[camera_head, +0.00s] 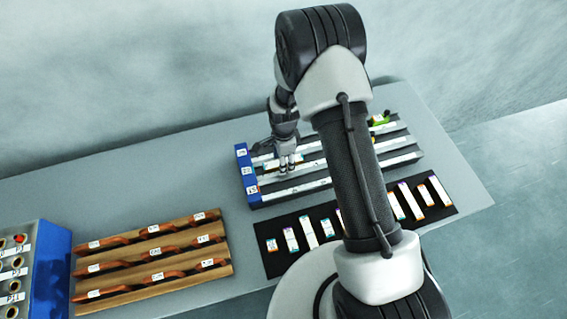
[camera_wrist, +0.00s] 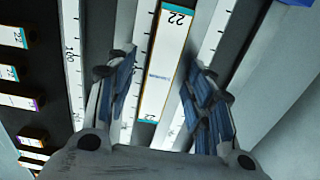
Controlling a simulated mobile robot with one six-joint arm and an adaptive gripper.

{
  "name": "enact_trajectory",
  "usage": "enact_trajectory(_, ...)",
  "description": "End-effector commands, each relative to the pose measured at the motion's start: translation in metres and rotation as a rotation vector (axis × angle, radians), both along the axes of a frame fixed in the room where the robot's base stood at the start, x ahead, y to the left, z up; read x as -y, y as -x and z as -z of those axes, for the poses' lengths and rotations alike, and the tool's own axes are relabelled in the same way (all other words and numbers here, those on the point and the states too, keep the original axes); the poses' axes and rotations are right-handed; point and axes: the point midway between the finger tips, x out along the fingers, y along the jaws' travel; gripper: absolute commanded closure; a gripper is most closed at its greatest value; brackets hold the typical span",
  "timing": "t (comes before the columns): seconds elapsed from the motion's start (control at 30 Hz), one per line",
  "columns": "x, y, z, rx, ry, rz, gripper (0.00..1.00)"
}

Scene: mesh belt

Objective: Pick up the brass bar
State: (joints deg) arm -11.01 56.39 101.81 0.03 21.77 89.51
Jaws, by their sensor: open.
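A bar with a white label reading 22 and thin yellow-brown, brass-like edges (camera_wrist: 167,65) lies lengthwise in a dark channel between two white scale strips. In the wrist view my gripper (camera_wrist: 157,78) is open, with one blue-padded finger on each side of this bar. I cannot tell whether the fingers touch it or how high they are above it. In the head view my gripper (camera_head: 284,172) points down over the blue-ended slotted rack, and the bar there is small and partly hidden by the gripper.
A black mat (camera_head: 271,264) with several labelled bars lies in front of the rack (camera_head: 249,178). A wooden rack (camera_head: 155,275) stands at the left, beside a blue box with round holes (camera_head: 50,265). A green object (camera_head: 379,119) sits at the rack's far right. Table space behind the wooden rack is clear.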

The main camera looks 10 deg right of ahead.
Motion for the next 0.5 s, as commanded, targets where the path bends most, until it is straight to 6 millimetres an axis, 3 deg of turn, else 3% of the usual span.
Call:
enact_trajectory(0.07,0.0001,0.0,-0.0003,0.0,0.0,0.0,0.52)
enact_trajectory(0.5,0.0001,0.0002,-0.0004,-0.001,0.0,0.0,0.82)
